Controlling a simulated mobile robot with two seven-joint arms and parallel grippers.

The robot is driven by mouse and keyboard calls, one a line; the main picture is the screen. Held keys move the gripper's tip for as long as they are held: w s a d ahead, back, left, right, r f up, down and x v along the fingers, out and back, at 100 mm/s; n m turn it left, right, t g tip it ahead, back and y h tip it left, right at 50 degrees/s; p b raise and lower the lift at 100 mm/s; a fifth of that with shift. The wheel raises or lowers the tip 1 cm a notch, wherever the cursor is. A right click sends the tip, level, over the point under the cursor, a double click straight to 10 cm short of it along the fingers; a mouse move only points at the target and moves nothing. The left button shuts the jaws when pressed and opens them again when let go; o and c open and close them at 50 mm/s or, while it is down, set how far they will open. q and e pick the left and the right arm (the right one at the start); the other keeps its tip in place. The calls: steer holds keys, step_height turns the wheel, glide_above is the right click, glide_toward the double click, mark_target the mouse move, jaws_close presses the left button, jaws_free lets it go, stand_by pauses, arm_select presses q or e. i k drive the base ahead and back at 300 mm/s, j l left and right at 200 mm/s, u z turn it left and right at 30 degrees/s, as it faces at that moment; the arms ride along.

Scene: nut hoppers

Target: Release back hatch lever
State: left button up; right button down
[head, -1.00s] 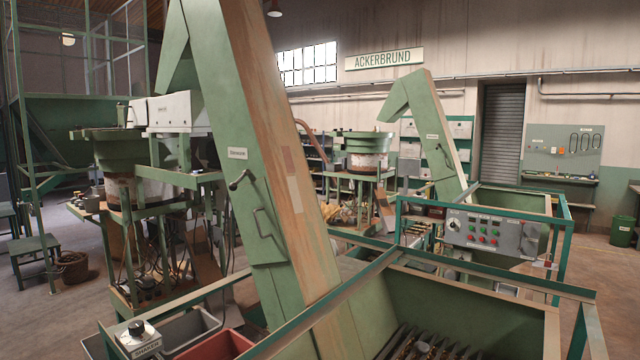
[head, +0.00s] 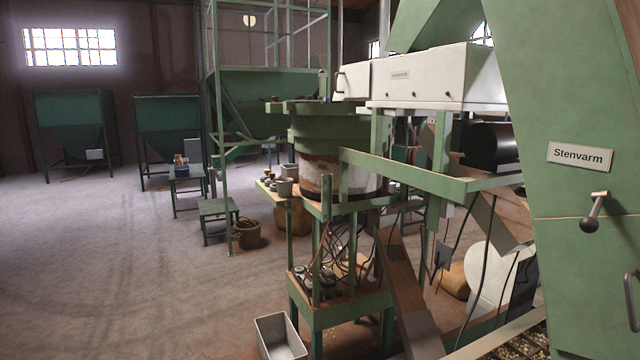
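A dark lever with a round knob (head: 594,212) sits on the green sloping elevator housing (head: 575,100) at the right of the head view. It is below the white "Stenvarm" label (head: 580,156), beside a thin seam across the panel. The lever is tilted, its knob end lower left. A grey bar handle (head: 632,300) lower down is partly cut off by the right edge. I cannot tell whether this is the hatch lever the task names. Neither of my grippers is in view.
A green bowl feeder on a frame (head: 345,165) stands in the middle, with cables below. A grey bin (head: 280,338) is on the floor at the bottom. A small green stool (head: 218,212) and a basket (head: 248,234) stand further left. The floor at left is open.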

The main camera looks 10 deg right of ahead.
mark_target(589, 224)
steer(key=i+j, duration=0.15)
steer(key=i, duration=0.5)
steer(key=i+j, duration=0.15)
steer(key=i, duration=0.5)
steer(key=i+j, duration=0.2)
steer(key=i, duration=0.45)
steer(key=i+z, duration=0.2)
steer(key=z, duration=0.3)
steer(key=i+z, duration=0.2)
steer(key=z, duration=0.25)
steer(key=i+j+z, duration=0.2)
steer(key=z, duration=0.3)
steer(key=i+j+z, duration=0.15)
steer(key=z, duration=0.35)
steer(key=i+j+z, duration=0.1)
steer(key=j+z, duration=0.15)
steer(key=z, duration=0.2)
steer(key=i+j+z, duration=0.15)
steer(key=z, duration=0.15)
steer(key=i+j+z, duration=0.15)
steer(key=j+z, duration=0.15)
